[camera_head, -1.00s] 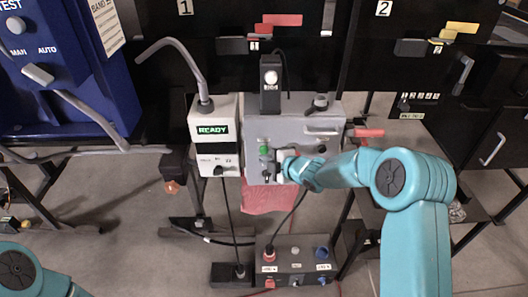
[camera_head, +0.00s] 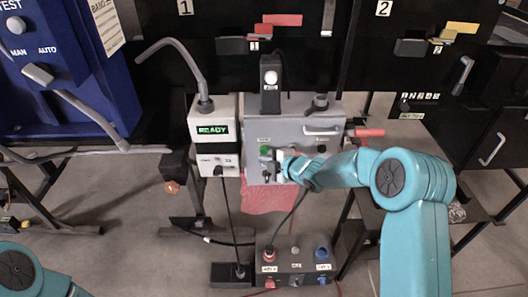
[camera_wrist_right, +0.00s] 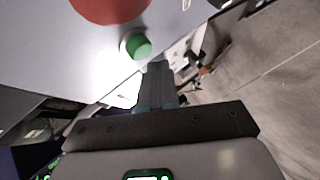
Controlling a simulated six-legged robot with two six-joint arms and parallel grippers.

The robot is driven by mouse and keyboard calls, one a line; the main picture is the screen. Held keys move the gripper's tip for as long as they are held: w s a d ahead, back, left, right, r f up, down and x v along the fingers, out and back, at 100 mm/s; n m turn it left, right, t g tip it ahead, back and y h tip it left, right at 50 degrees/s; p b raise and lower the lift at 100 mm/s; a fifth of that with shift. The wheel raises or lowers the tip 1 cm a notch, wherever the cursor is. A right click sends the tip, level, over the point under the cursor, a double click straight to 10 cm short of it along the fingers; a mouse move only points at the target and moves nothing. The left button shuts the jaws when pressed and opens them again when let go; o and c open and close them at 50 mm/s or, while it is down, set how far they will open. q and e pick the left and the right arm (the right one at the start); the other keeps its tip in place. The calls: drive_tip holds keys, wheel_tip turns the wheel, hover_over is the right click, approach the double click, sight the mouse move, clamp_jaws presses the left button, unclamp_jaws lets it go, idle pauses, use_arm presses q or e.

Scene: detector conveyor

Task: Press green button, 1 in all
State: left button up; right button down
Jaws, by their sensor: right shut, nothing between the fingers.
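The green button (camera_head: 265,151) is on the front of the grey box (camera_head: 292,127) in the head view. In the right wrist view the green button (camera_wrist_right: 136,46) stands out from the panel just beyond my fingertips. My right gripper (camera_head: 279,155) is at the front of the box, close to the right of the button. It is shut and empty, and its fingers (camera_wrist_right: 157,72) point toward the button in the wrist view. I cannot tell whether they touch it. Of my left arm only a part shows at the lower left; its gripper is out of view.
A white unit with a READY display (camera_head: 213,130) stands left of the box. A large red round part (camera_wrist_right: 110,8) is by the green button in the wrist view. A lower control box (camera_head: 295,262) sits on the floor. A blue panel (camera_head: 60,70) is at the left.

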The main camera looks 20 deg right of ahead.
drive_tip(key=shift+w+d, duration=0.15)
drive_tip(key=shift+w, duration=0.25)
drive_tip(key=shift+w+d+p, duration=0.1)
drive_tip(key=shift+w+p, duration=0.35)
drive_tip(key=shift+p, duration=0.1)
idle(0.6)
drive_tip(key=shift+s+a+b, duration=0.25)
drive_tip(key=shift+s+b, duration=0.6)
drive_tip(key=shift+b, duration=0.35)
drive_tip(key=s+b, duration=0.2)
drive_tip(key=s+a+b, duration=0.1)
drive_tip(key=s+b, duration=0.2)
drive_tip(key=shift+a+b, duration=0.2)
drive_tip(key=shift+b, duration=0.1)
